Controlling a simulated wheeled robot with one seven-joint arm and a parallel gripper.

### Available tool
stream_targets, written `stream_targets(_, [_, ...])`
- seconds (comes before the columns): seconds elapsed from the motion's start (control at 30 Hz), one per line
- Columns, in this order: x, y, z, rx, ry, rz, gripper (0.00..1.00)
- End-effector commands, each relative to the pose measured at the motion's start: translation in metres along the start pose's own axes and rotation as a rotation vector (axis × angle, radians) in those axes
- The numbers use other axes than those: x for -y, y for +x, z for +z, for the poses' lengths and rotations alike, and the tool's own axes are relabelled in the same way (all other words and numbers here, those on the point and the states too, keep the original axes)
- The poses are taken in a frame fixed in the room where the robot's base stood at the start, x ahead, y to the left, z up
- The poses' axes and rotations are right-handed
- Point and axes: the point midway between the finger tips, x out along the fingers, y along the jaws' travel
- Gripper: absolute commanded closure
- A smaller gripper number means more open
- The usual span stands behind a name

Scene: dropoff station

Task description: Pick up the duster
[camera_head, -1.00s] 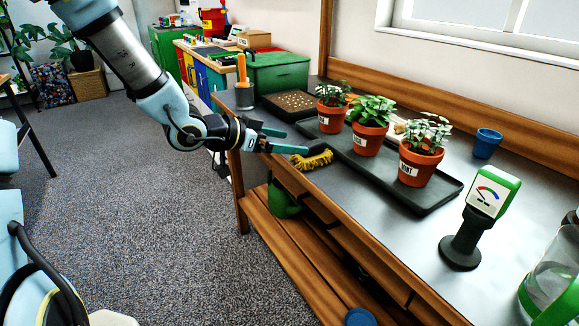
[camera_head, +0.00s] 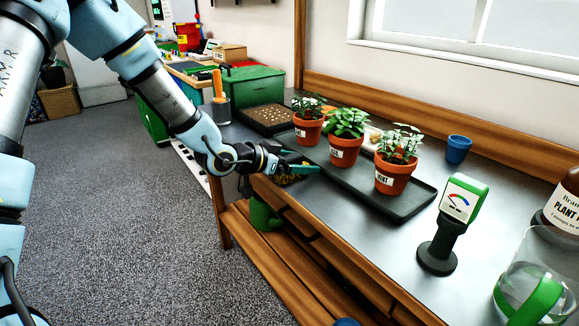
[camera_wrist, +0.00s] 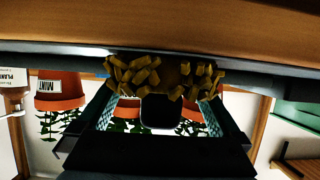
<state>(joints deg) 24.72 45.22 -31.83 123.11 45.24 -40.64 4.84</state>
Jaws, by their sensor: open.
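The duster (camera_head: 287,180) has a yellow, tufted head and lies at the front left edge of the workbench. In the head view it is mostly hidden behind and below my gripper (camera_head: 308,163). My gripper is open, with its two teal fingers pointing right over the bench edge. In the wrist view, which looks upside down, the duster's brown-yellow tufts (camera_wrist: 135,72) spread across the space ahead of and between my fingers (camera_wrist: 155,112). A dark rounded piece sits at its middle. I cannot tell whether the fingers touch it.
A dark tray (camera_head: 412,205) with several potted plants, including a mint pot (camera_head: 393,180), stands just right of my gripper. A meter (camera_head: 445,225) and a glass jug (camera_head: 535,290) stand farther right. A tool cup (camera_head: 221,110) is behind. A green watering can (camera_head: 264,214) is on the lower shelf.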

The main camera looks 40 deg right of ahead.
Motion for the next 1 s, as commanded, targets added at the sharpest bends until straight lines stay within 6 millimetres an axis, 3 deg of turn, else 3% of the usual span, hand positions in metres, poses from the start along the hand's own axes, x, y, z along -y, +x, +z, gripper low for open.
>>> stream_targets(0.17, [0.0002,-0.0002,0.0001,0.0,0.0,0.0,0.01])
stream_targets(1.0, [0.0001,-0.0005,-0.0002,0.0,0.001,0.0,0.92])
